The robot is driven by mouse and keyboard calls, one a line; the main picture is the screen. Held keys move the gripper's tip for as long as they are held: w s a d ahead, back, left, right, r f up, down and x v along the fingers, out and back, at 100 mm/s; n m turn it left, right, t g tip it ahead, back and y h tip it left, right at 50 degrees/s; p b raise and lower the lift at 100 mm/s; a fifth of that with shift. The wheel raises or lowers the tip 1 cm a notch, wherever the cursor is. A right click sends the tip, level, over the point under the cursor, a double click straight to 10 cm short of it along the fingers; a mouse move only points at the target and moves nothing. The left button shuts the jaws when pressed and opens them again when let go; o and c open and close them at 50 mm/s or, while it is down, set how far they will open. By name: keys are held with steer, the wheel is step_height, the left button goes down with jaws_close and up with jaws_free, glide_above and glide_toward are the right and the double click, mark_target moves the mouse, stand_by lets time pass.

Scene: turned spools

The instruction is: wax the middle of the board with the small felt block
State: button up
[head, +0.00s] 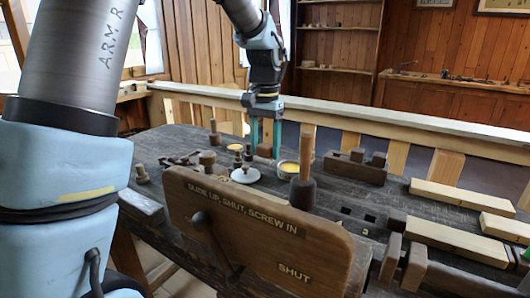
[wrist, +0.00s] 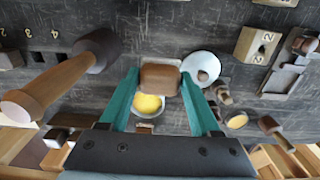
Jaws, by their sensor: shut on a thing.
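My gripper (head: 266,140) points down over the far part of the dark workbench. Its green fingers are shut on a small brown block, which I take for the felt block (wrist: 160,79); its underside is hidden. An open tin of yellow wax (head: 288,168) stands just in front of the gripper. In the wrist view the wax tin (wrist: 148,104) shows partly behind the block. I cannot tell whether the block touches anything below. Pale wooden boards (head: 462,195) lie at the right of the bench; which one is the task's board is not clear.
A mallet (head: 304,160) stands upright by the tin. A white knobbed lid (head: 245,175) and several small turned pieces lie to the left. A dark block with pegs (head: 355,167) stands right. A lettered wooden panel (head: 255,235) rises in front.

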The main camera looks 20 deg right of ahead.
steer(key=shift+w+d+r+p, duration=0.2)
steer(key=shift+d+p, duration=0.05)
steer(key=shift+p, duration=0.1)
steer(key=w+d+p, duration=0.2)
steer(key=d+p, duration=0.2)
steer(key=p, duration=0.7)
glide_above(291, 169)
steer(key=f, duration=0.1)
steer(key=shift+w+f+b, duration=0.15)
steer(key=shift+f+b, duration=1.9)
steer(key=shift+f, duration=0.95)
steer(key=shift+f, duration=0.55)
steer(key=shift+r, duration=0.1)
step_height(291, 169, up, 7)
steer(key=p, duration=0.4)
steer(key=shift+p, duration=0.3)
steer(key=shift+d, duration=0.1)
